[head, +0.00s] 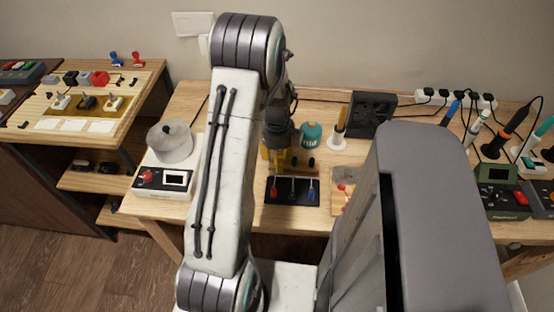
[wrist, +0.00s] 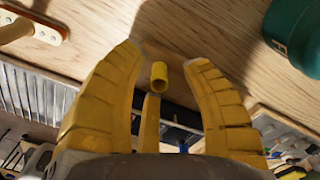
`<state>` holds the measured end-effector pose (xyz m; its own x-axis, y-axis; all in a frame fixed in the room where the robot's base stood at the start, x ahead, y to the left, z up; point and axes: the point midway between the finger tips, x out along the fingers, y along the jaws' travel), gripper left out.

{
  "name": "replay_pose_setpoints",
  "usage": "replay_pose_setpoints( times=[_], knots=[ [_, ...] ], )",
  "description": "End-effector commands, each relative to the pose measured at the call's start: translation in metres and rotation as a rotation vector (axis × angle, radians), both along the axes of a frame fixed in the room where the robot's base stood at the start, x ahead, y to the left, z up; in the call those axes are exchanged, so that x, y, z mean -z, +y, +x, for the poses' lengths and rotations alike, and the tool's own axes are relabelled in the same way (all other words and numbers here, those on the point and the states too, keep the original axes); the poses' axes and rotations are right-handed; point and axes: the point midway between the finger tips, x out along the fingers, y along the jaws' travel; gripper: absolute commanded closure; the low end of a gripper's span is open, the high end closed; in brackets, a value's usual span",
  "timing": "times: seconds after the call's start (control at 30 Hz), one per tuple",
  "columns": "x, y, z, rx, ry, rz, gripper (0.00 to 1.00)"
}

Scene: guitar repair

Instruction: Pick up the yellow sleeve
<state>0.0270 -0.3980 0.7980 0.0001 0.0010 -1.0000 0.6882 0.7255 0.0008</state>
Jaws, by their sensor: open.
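In the head view my gripper (head: 277,160) is low over the middle of the workbench, partly behind my arm, and the sleeve cannot be made out there.
A black tray (head: 291,198) with small coloured tools lies in front of the gripper. A white device with a pot (head: 160,180) is at the bench's left.

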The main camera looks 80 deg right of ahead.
Motion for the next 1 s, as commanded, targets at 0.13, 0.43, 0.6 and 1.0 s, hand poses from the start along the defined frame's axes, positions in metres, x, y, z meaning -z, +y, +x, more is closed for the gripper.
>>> replay_pose_setpoints(
  times=[0.13, 0.43, 0.6, 1.0],
  knots=[
    [0.0049, 0.0, 0.0, 0.0, 0.0, 0.0, 0.57],
    [0.0048, -0.0001, 0.0, 0.0, 0.0, -0.001, 0.62],
    [0.0047, -0.0002, -0.0001, 0.0, 0.0, -0.001, 0.77],
    [0.0046, -0.0003, 0.0, 0.0, 0.0, -0.001, 0.96]
  ],
)
